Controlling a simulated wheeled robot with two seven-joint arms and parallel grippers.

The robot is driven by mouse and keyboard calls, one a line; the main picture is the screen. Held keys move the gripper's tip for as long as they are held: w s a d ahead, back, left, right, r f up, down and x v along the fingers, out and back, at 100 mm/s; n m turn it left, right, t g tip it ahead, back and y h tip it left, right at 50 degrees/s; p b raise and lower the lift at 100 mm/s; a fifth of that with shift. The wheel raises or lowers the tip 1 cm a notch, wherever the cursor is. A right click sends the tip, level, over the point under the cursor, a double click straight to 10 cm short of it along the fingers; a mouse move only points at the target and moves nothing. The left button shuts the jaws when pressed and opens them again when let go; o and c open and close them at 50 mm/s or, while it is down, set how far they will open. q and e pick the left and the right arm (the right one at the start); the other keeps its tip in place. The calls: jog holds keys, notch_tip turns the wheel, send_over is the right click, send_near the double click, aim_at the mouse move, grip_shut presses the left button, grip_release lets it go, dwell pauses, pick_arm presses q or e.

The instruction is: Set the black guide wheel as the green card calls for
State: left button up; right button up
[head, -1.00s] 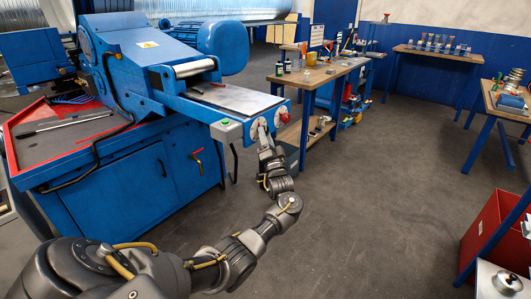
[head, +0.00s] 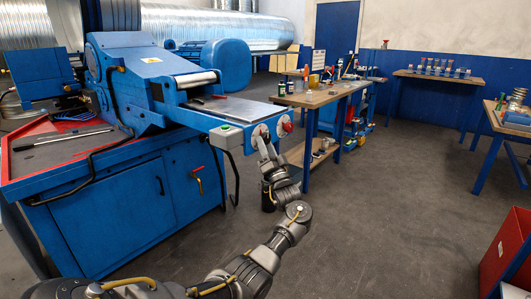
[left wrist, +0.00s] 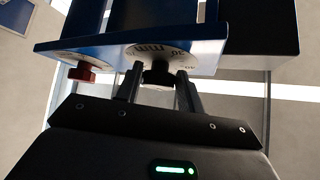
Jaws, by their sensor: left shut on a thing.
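The black guide wheel (left wrist: 158,74) sits on the front face of the blue machine (head: 190,115), in front of a white scale dial (left wrist: 184,57). My left gripper (left wrist: 158,82) has one finger on each side of the wheel and is shut on it. In the head view, the left gripper (head: 264,146) reaches the dial from below and mostly hides the wheel. A red wheel (left wrist: 82,72) sits beside it on the same face and also shows in the head view (head: 287,127). I cannot make out a green card. My right gripper is out of view.
A green button (head: 224,129) is on a box at the machine's corner. A workbench (head: 322,96) with bottles and small parts stands close behind the wheels. More tables stand at the back and right. A red bin (head: 506,252) is at lower right. The middle floor is clear.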

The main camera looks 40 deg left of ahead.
pick_arm(q)
jog(key=shift+d+r+t+h, duration=0.1)
jog(key=shift+d+t+h, duration=0.2)
jog(key=shift+t, duration=0.1)
jog(key=shift+w+d, duration=0.1)
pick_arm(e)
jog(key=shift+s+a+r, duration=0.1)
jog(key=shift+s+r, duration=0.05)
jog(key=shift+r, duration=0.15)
pick_arm(q)
jog(key=shift+w+d+r+m, duration=0.1)
jog(key=shift+d+r+m, duration=0.05)
jog(key=shift+r+m, duration=0.15)
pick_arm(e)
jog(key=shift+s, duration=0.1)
